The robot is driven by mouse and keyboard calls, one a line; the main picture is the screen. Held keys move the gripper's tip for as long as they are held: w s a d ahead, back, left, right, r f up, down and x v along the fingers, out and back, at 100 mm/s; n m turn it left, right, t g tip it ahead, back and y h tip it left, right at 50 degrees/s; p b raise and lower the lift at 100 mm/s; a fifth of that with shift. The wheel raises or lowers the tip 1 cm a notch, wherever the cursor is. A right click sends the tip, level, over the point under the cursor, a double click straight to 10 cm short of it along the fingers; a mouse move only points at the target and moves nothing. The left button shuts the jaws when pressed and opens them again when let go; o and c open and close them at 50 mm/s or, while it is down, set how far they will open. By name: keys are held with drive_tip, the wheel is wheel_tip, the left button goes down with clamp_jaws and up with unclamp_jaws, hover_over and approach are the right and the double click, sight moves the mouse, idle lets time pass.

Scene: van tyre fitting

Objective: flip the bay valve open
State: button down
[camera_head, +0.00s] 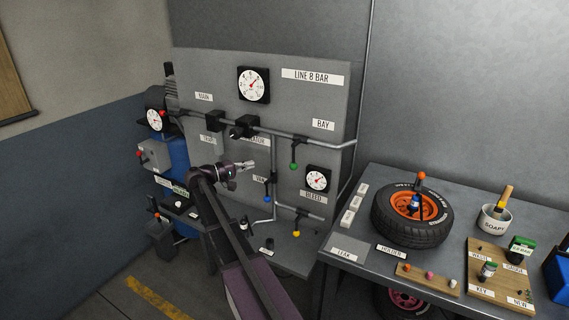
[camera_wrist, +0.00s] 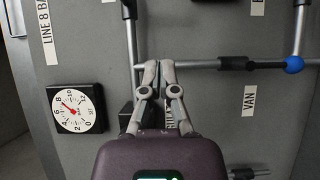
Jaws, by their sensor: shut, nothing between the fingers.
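The bay valve's green-knobbed lever (camera_head: 294,160) hangs straight down from the pipe, below and left of the BAY label (camera_head: 323,125). My gripper (camera_head: 253,164) is in front of the panel, left of the green knob and apart from it in the head view. Its fingers are shut and empty. In the wrist view, which is turned sideways, the shut fingertips (camera_wrist: 159,66) appear over a pipe junction. The green knob is not visible there. A black fitting (camera_wrist: 129,9) at the top edge may belong to the bay valve, but I cannot tell.
The blue VAN lever (camera_head: 267,194) hangs below my gripper, with the yellow lever (camera_head: 297,230) lower right. The regulator (camera_head: 244,127) is just above. Panel gauges (camera_head: 253,85) sit above and at right (camera_head: 318,180). A bench with a tyre (camera_head: 387,216) stands at right.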

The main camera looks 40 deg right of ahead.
idle(0.4)
approach(294, 157)
drive_tip(key=w+d+f, duration=0.1)
drive_tip(key=w+d, duration=0.3)
drive_tip(key=d, duration=0.1)
drive_tip(key=shift+s+d+f, duration=0.1)
drive_tip(key=shift+s+d, duration=0.5)
drive_tip(key=shift+s, duration=0.35)
drive_tip(key=shift+s+d+f, duration=0.15)
drive_tip(key=shift+s+d, duration=0.45)
drive_tip(key=shift+s, duration=0.35)
